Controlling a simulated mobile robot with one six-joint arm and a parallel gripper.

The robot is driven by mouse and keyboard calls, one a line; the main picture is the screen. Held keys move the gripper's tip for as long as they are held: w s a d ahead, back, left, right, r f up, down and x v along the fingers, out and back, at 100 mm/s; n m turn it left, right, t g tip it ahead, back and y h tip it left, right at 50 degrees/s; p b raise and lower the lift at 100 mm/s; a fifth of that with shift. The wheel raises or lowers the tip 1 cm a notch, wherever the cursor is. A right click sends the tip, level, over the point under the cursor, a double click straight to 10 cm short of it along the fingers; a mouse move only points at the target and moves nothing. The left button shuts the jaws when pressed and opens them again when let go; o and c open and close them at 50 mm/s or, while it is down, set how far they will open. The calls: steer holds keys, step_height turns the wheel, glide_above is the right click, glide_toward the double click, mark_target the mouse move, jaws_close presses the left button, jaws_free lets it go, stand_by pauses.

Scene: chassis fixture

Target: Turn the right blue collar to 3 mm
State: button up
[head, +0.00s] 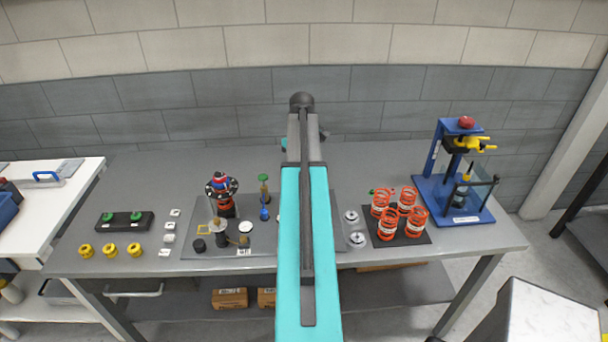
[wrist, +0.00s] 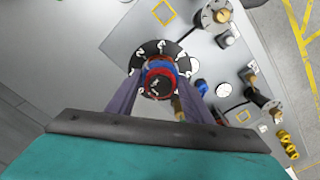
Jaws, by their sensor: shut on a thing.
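In the wrist view, my gripper (wrist: 160,79) reaches down over the right blue collar (wrist: 162,68), with one dark finger on each side, shut on it. A red cap with a dark top (wrist: 158,84) sits at the collar's centre. A black dial ring (wrist: 146,52) with white numerals surrounds it. The fingers and cap cover part of the dial, and I cannot tell which value the collar reads. In the head view, my arm hides the gripper and this collar. The left collar fixture (head: 221,186), with a red and blue top over a black dial, shows left of my arm.
In the head view, orange springs (head: 388,222) and a blue press (head: 453,190) are at the right, yellow knobs (head: 110,251) at the left.

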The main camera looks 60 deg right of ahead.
steer(key=m, duration=0.3)
steer(key=shift+m, duration=0.4)
steer(key=shift+w+m, duration=0.1)
steer(key=shift+m, duration=2)
steer(key=o, duration=1)
steer(key=shift+r, duration=3.5)
